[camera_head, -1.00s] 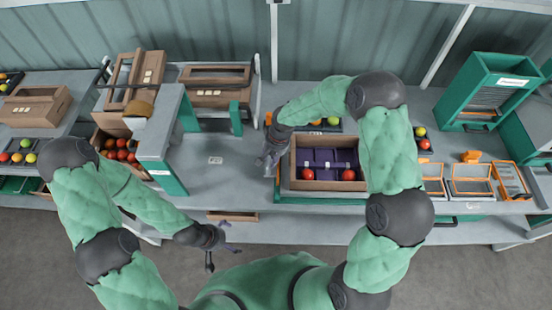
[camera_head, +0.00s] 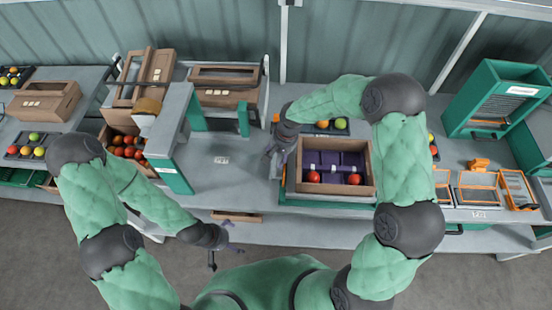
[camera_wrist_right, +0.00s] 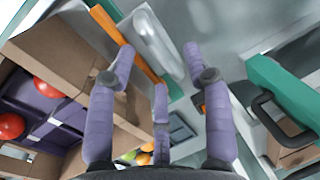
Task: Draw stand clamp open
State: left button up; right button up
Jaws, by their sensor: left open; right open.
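The wooden crate (camera_head: 370,170) sits on a green stand (camera_head: 325,203) on the bench, with purple dividers and two red tomatoes inside. My right gripper (camera_head: 278,155) is open just left of the crate. In the right wrist view, its purple fingers (camera_wrist_right: 158,72) point toward an orange strip (camera_wrist_right: 141,58) and a rounded grey handle-like part (camera_wrist_right: 157,42) beside the crate wall (camera_wrist_right: 75,42); this looks like the stand clamp. I cannot tell whether the fingers touch it. My left gripper (camera_head: 225,249) is open and empty in front of the bench.
A grey and green frame (camera_head: 172,140) with wooden boxes (camera_head: 228,85) stands to the left. A tray with tomatoes (camera_head: 322,127) lies behind the crate. Orange-framed trays (camera_head: 474,188) are at right. The bench between frame and crate is mostly clear.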

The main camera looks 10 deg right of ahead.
notch_tip(320, 180, up, 9)
jog(key=d, duration=0.1)
jog(key=shift+s+d, duration=0.25)
jog(key=shift+d, duration=0.1)
dwell(0.4)
